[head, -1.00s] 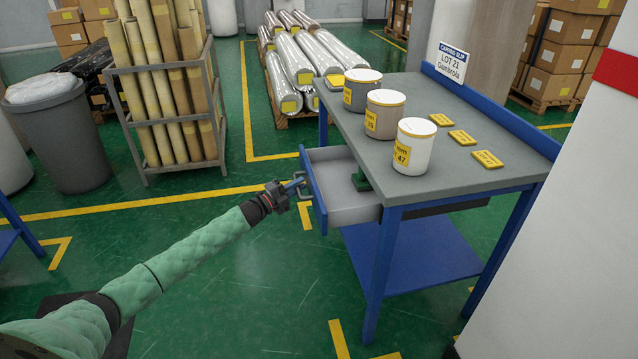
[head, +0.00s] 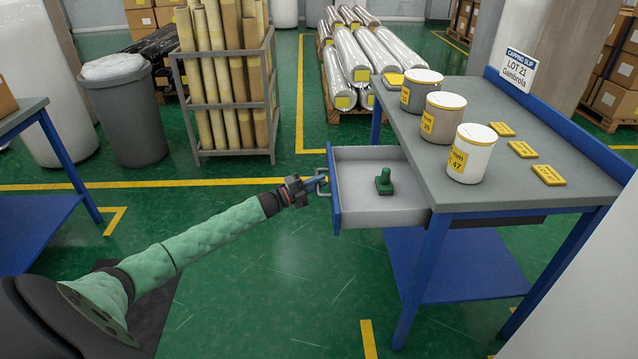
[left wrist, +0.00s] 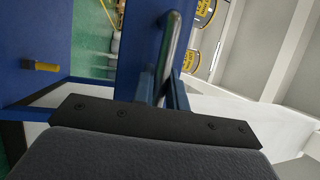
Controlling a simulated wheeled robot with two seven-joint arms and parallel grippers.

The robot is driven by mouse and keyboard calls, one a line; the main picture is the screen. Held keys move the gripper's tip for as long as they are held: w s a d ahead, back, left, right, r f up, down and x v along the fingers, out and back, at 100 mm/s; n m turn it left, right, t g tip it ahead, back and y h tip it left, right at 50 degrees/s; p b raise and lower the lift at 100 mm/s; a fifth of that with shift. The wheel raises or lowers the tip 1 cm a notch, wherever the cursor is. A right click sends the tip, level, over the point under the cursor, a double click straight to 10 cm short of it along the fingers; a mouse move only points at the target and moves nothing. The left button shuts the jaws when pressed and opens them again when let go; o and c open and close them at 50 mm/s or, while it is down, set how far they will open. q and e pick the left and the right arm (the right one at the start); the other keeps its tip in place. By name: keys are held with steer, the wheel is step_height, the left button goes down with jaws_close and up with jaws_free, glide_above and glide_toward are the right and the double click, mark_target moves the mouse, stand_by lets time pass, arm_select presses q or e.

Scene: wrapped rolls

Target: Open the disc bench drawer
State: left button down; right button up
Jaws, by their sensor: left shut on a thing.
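The disc bench (head: 420,165) has a grey top and blue legs. Its drawer (head: 360,208) is pulled well out at the bench's left end, with a blue front panel (head: 334,190). A green stamp-like object (head: 384,182) stands inside the drawer. My left gripper (head: 318,184) is shut on the drawer's handle (head: 325,177), outside the front panel. The left wrist view shows the metal handle bar (left wrist: 168,55) close against the dark gripper (left wrist: 155,120). My right gripper is not in view.
Three labelled tubs (head: 442,114) and several yellow tags (head: 522,149) are on the bench top. A rack of tubes (head: 228,90), a grey bin (head: 125,115) and a pallet of wrapped rolls (head: 352,60) stand behind. The green floor (head: 270,270) left of the bench is clear.

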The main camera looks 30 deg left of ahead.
arm_select(q)
steer(key=c, duration=1.4)
jaws_free()
steer(key=shift+f, duration=0.1)
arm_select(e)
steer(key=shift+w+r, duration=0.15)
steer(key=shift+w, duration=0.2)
arm_select(q)
steer(key=shift+s+a, duration=0.1)
